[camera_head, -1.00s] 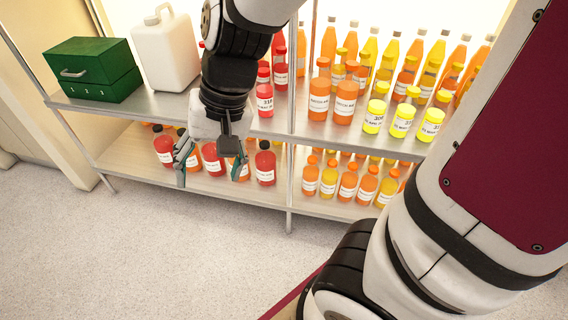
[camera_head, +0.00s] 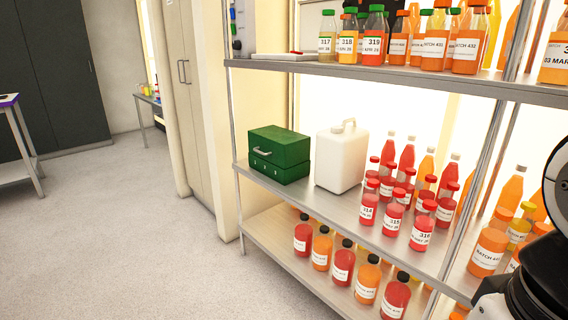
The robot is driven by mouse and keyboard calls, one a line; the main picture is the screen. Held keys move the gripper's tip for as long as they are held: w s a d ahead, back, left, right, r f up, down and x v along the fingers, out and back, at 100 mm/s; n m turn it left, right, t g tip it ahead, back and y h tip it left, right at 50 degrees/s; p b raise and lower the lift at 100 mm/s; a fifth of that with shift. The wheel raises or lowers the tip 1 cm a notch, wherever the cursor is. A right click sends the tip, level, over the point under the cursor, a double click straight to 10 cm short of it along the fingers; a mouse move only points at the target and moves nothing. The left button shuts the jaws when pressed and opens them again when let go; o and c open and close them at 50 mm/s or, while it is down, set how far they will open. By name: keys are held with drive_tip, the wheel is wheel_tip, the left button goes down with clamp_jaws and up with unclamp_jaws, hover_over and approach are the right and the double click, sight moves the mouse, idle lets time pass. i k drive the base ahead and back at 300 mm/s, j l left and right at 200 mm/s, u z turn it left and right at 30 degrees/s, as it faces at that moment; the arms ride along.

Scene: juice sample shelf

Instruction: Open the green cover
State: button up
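A dark green box (camera_head: 272,172) stands at the left end of the middle shelf. Its green cover (camera_head: 280,145) is down on the lower part, with a light grey handle (camera_head: 266,151) on its front face. A seam runs between the cover and the lower part. My gripper is out of the view; only a black and white part of my arm shows at the right edge, well away from the box.
A white jug (camera_head: 341,158) stands just right of the box. Red-capped bottles (camera_head: 393,215) crowd the middle shelf (camera_head: 330,207) further right. Juice bottles fill the upper and lower shelves. Open floor (camera_head: 110,235) lies to the left.

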sight(284, 148)
drive_tip(key=i+j, duration=0.3)
drive_tip(key=i, duration=0.2)
drive_tip(key=i+j, duration=0.3)
drive_tip(key=i, duration=0.25)
drive_tip(key=i+j, duration=0.3)
drive_tip(key=i, duration=0.2)
drive_tip(key=j+u, duration=0.05)
